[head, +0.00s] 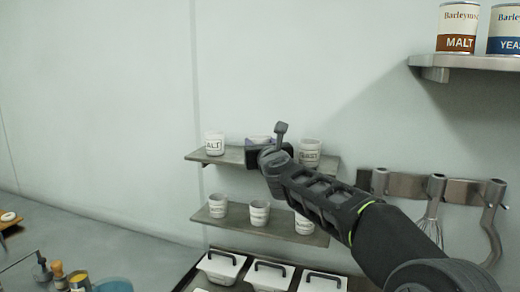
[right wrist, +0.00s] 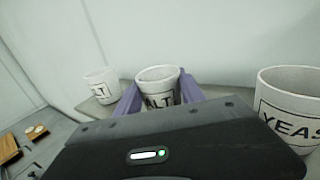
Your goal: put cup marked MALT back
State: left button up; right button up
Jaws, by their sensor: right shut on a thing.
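My right gripper (head: 260,142) is at the upper wall shelf (head: 228,156), between two white cups. In the right wrist view, its purple fingers are shut on a white cup (right wrist: 158,88) whose label shows "ALT". I take it as the cup marked MALT; its first letter is not clear. The gripper hides most of this cup in the head view, and I cannot tell whether it touches the shelf. Another cup ending in "ALT" (head: 214,144) stands upright at the shelf's left end. My left gripper is not in view.
The cup marked YEAST (head: 310,152) stands close on the right; it also shows in the right wrist view (right wrist: 290,108). A lower shelf (head: 236,217) holds 3 cups. Lidded white containers (head: 221,267) are below. Utensils hang at the right. MALT (head: 457,28) and YEAST cans stand higher up.

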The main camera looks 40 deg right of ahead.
jog(key=o, duration=0.9)
jog(key=shift+f, duration=0.1)
jog(key=o, duration=0.4)
jog(key=shift+o, duration=0.2)
jog(key=shift+r, duration=0.2)
jog(key=shift+s+a+f, duration=0.1)
jog(key=shift+s, duration=0.1)
jog(key=b+v, duration=0.1)
jog(key=v, duration=1)
jog(key=shift+s+a+b, duration=0.2)
jog(key=shift+s+b, duration=0.1)
jog(key=shift+b, duration=0.1)
